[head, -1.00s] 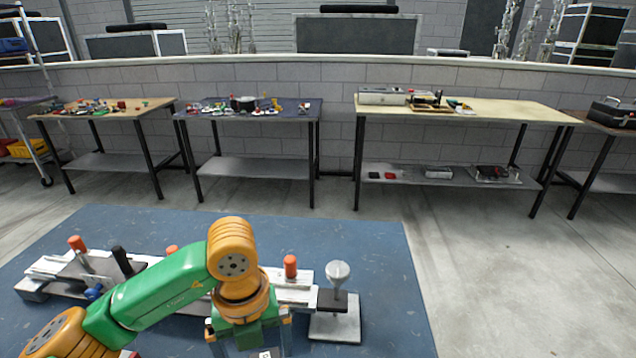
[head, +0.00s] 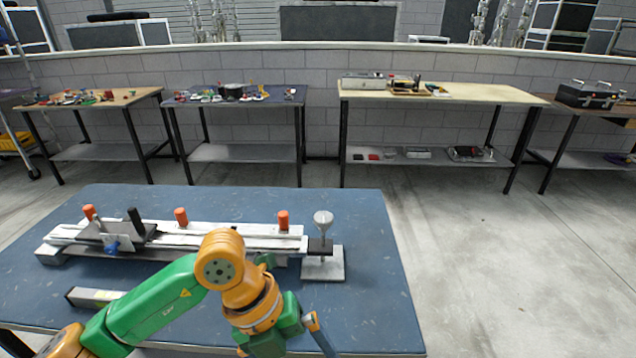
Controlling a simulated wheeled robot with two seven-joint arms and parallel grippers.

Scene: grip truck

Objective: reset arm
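My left arm, green and orange, comes in from the lower left over the near part of the blue table (head: 375,290). Its gripper (head: 292,346) hangs low near the table's front edge, fingers spread apart, with nothing seen between them; the lower ends are partly cut off by the frame. The white rail fixture (head: 200,232) with orange knobs lies across the table behind the arm. My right gripper is not in view.
A silver bar (head: 95,297) lies on the table at the left, in front of the fixture. A grey funnel-shaped post (head: 323,224) stands at the fixture's right end. Workbenches (head: 440,92) line the far wall. Open floor (head: 480,250) lies to the right.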

